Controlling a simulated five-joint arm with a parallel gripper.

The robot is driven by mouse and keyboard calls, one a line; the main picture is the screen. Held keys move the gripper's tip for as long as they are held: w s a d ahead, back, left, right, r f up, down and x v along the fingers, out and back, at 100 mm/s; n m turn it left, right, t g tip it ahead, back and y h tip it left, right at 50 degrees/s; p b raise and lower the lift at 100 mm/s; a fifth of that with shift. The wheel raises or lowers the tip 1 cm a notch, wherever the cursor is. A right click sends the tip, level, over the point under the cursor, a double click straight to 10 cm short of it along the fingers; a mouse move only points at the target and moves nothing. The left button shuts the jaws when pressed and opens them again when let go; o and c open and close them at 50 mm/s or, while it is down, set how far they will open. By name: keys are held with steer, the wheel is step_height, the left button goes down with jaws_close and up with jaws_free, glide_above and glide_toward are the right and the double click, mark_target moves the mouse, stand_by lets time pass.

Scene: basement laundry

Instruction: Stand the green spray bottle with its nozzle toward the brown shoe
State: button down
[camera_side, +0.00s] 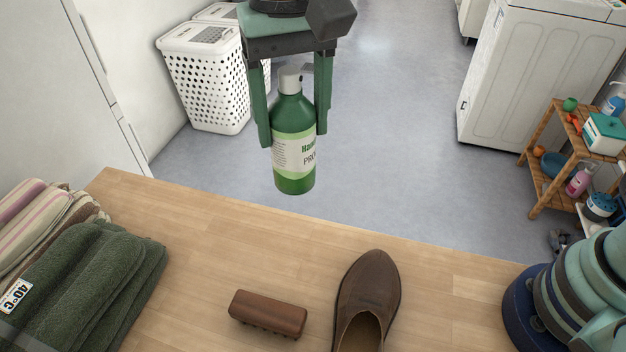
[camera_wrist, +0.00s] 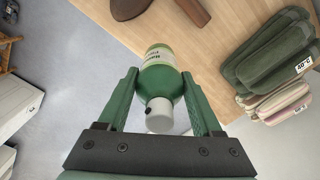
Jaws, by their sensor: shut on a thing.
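The green spray bottle (camera_side: 294,178) hangs upright in the side view, with a pale label and a whitish top. My gripper (camera_side: 293,135) is shut on its body, one green finger on each side. The bottle appears in the air near the table's far edge. A small grey part beside its top points right in the side view. In the wrist view the bottle (camera_wrist: 159,76) sits between my fingers (camera_wrist: 158,85), and its pale cap shows a dark spot. The brown shoe (camera_side: 372,285) lies on the table, toe toward the far edge; part of it shows in the wrist view (camera_wrist: 128,8).
A brown brush (camera_side: 268,313) lies left of the shoe. Folded green towels (camera_side: 100,270) and striped ones (camera_side: 35,215) fill the table's left end. The wooden table (camera_side: 215,235) is bare along its far edge. Laundry baskets and a shelf stand beyond.

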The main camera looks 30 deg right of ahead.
mark_target(296, 168)
step_height(296, 168, down, 20)
steer(key=shift+r, duration=0.2)
steer(key=shift+f, duration=0.15)
stand_by(0.4)
steer(key=shift+c, duration=0.2)
jaws_free()
step_height(296, 168, up, 12)
steer(key=shift+r, duration=0.1)
steer(key=s+d+r+n+t, duration=0.1)
steer(key=d+r+t, duration=0.1)
steer(key=d, duration=1.3)
steer(key=s+d+r+t, duration=0.1)
steer(key=d+r+t, duration=0.2)
steer(key=d, duration=1.2)
steer(key=shift+s+d+r+n+t, duration=0.2)
steer(key=shift+s+n+t, duration=0.1)
steer(key=shift+s+n, duration=0.1)
